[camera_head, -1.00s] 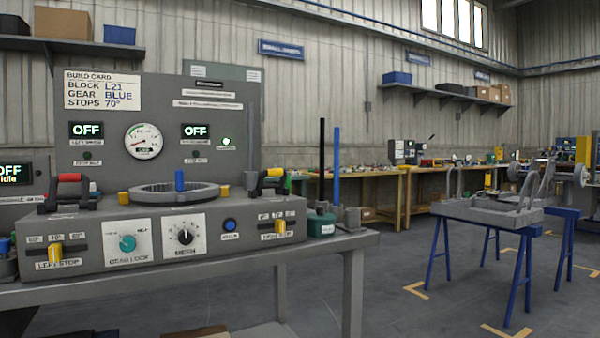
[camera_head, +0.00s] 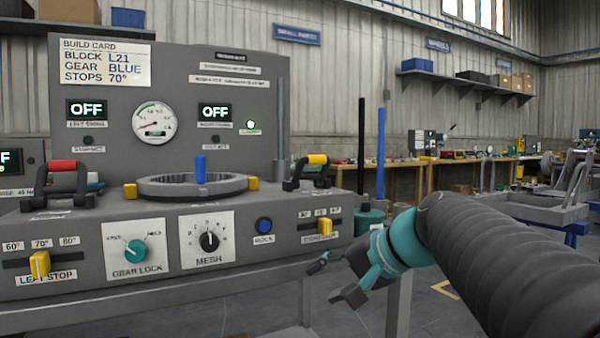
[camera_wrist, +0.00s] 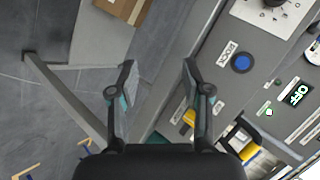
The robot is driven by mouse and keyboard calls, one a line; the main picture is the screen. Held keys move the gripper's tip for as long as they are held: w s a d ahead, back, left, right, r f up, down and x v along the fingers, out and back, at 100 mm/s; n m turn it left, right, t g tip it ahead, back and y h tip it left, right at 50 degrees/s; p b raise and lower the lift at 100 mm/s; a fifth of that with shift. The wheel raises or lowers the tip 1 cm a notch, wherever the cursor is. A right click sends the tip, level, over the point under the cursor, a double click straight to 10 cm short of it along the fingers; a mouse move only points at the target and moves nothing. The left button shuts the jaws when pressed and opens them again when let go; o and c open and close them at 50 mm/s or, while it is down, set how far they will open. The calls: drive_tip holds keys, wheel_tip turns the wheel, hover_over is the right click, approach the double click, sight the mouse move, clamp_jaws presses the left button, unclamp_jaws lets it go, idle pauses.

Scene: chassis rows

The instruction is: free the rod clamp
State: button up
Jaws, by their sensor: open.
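The grey console (camera_head: 180,285) carries a black clamp-like handle with a red grip (camera_head: 63,165) on the left and one with a yellow grip (camera_head: 318,159) on the right. I cannot tell which is the rod clamp. A grey ring (camera_head: 190,187) with a blue peg (camera_head: 201,168) lies between them. My gripper (camera_head: 334,278) is open and empty, in front of the console's right end and below the yellow-gripped handle. In the wrist view, my open fingers (camera_wrist: 160,85) have floor and the console edge beyond them; a yellow part (camera_wrist: 249,151) shows at lower right.
A black rod (camera_head: 362,140) and a blue rod (camera_head: 380,150) stand upright behind the console's right end. The front panel has a left-stop slider (camera_head: 39,264), a gear lock knob (camera_head: 135,253), a mesh knob (camera_head: 209,240) and a blue button (camera_head: 264,225). Sawhorses stand at right.

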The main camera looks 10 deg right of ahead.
drive_tip(key=w+d+r+m+t+y, duration=0.2)
drive_tip(key=w+d+r, duration=0.2)
drive_tip(key=w+r, duration=0.4)
drive_tip(key=t+y+b, duration=0.1)
drive_tip(key=t+y, duration=0.2)
approach(320, 160)
drive_tip(key=shift+m, duration=0.4)
drive_tip(key=x, duration=1.1)
drive_tip(key=shift+w+a, duration=0.1)
drive_tip(key=shift+a, duration=0.05)
clamp_jaws()
